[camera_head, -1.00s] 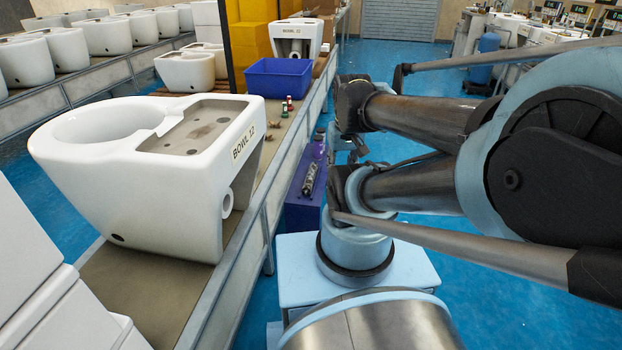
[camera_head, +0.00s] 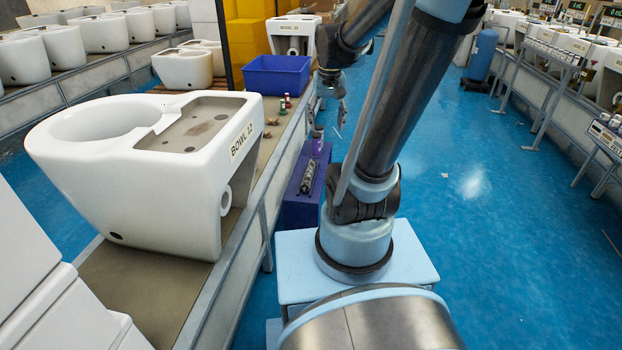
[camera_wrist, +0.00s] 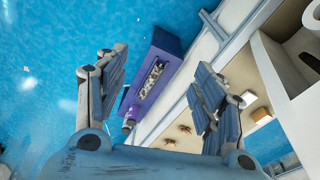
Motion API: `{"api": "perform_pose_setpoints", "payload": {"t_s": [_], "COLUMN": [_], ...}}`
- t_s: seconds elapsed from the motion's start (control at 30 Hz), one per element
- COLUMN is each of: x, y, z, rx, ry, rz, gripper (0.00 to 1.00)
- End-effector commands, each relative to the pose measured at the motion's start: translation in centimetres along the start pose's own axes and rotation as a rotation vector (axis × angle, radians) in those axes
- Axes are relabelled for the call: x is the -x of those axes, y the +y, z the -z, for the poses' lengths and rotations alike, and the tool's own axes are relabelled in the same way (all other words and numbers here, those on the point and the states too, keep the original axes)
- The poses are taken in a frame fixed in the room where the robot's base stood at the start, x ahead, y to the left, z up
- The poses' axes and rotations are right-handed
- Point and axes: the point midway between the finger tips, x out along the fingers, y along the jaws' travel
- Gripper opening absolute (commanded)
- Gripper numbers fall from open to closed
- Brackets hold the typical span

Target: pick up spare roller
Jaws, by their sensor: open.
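A dark, metallic roller-like piece (camera_head: 308,177) lies lengthwise in the top of a purple box beside the conveyor. I take it for the spare roller, but its detail is too small to be sure. In the wrist view the piece (camera_wrist: 151,79) shows between my two fingers, some distance beyond them. My gripper (camera_wrist: 160,67) is open, with its fingers spread wide and nothing between them. In the head view my gripper (camera_head: 335,95) hangs above and beyond the box, near the conveyor edge. It is apart from the piece.
The purple box (camera_head: 302,208) stands against the conveyor frame (camera_head: 262,205). A small purple cylinder (camera_head: 317,142) is at its far end. A white toilet bowl (camera_head: 200,190) and a blue bin (camera_head: 277,76) sit on the conveyor. Blue floor (camera_head: 480,240) to the right is clear.

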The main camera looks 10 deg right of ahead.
Motion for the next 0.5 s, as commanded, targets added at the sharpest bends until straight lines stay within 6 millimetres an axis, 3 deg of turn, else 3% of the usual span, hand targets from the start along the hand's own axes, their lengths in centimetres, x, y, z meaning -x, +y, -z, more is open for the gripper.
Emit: {"api": "perform_pose_setpoints", "payload": {"t_s": [0.27, 0.5], "x": [-1.1, -3.4], "y": [-0.4, -0.9], "z": [7.2, 13.0], "rx": [-0.038, -0.069], "ry": [-0.02, -0.039], "rz": [-0.002, -0.004], "gripper": [0.62, 0.62]}}
